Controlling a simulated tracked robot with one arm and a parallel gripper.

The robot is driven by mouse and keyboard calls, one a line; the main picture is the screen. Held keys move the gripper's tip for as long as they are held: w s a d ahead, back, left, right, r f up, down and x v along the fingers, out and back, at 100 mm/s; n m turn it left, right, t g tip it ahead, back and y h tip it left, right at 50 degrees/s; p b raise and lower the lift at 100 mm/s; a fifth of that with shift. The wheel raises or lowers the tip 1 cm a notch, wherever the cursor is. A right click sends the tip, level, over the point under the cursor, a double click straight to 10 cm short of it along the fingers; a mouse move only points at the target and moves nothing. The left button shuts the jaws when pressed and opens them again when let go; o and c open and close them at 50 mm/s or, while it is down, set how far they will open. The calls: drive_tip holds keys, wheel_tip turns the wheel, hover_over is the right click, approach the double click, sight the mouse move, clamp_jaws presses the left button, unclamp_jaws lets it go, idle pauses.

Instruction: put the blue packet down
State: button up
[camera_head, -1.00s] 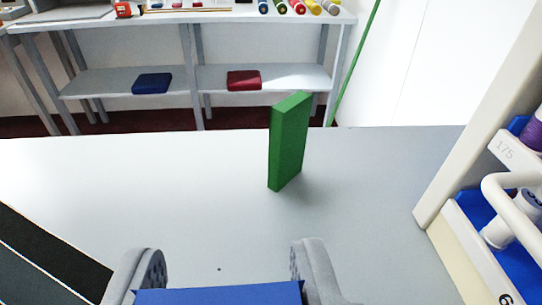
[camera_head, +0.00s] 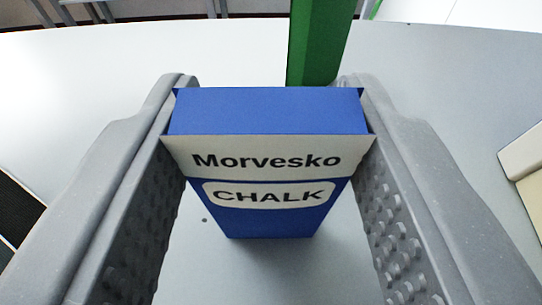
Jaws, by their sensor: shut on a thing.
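The blue packet (camera_head: 268,212) has a pale band reading "Morvesko" and a label reading "CHALK". It is upright between the two grey fingers of my gripper (camera_head: 270,115), which is shut on it near its top. The packet's lower end is close to the grey counter (camera_head: 90,90); I cannot tell whether it touches the surface.
A green upright block (camera_head: 318,45) stands just behind the packet, near the right fingertip. A dark panel (camera_head: 14,205) lies at the left edge. A cream-coloured edge (camera_head: 525,150) shows at the right. The counter to the left of the packet is clear.

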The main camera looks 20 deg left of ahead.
drive_tip(key=o, duration=1)
drive_tip(key=shift+o, duration=0.2)
drive_tip(key=shift+r, duration=0.1)
drive_tip(key=shift+s+d+r, duration=0.15)
drive_tip(key=shift+s+r, duration=0.1)
drive_tip(key=shift+s, duration=0.3)
drive_tip(key=v, duration=1)
drive_tip(key=shift+s, duration=0.35)
drive_tip(key=shift+d, duration=0.1)
